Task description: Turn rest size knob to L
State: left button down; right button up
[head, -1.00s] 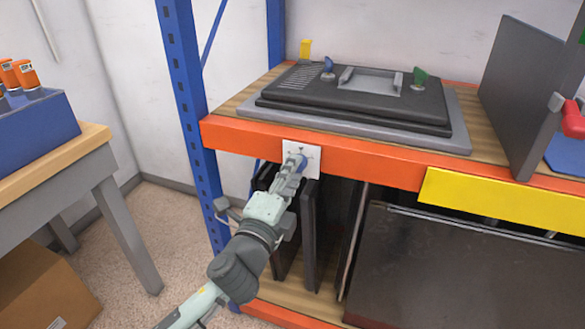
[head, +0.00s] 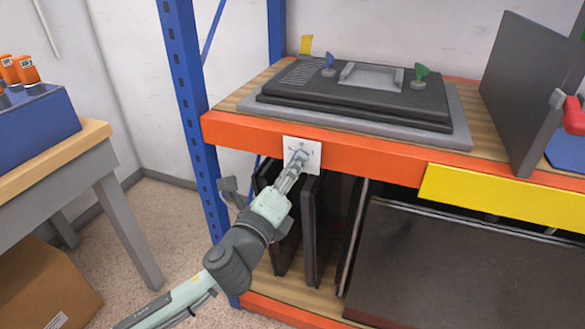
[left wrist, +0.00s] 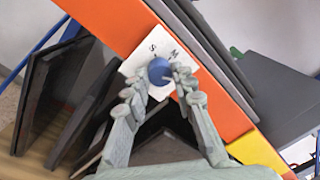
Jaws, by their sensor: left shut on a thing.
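A round blue knob (left wrist: 159,71) sits on a white plate (head: 313,158) on the front of the orange shelf beam. In the left wrist view the plate (left wrist: 134,64) shows the letters S and M beyond the knob; I cannot make out an L. My left gripper (head: 297,163) reaches up to the plate from the lower left and covers most of the knob in the head view. In the left wrist view the left gripper (left wrist: 162,88) is shut on the knob, with a finger on either side. My right gripper is not in view.
The orange beam (head: 375,163) runs along the shelf front. Dark panels (head: 318,230) stand below, close to my left arm. A yellow plate (head: 500,205) is at right. A workbench (head: 60,150) with a blue bin stands at left.

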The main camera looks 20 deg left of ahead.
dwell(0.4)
pick_arm(q)
jog(key=c, duration=1.3)
grip_release()
jog(key=shift+o, duration=0.2)
jog(key=shift+s, duration=0.1)
jog(key=s, duration=1.1)
jog(key=shift+s+a+f, duration=0.35)
jog(key=shift+s+a, duration=0.05)
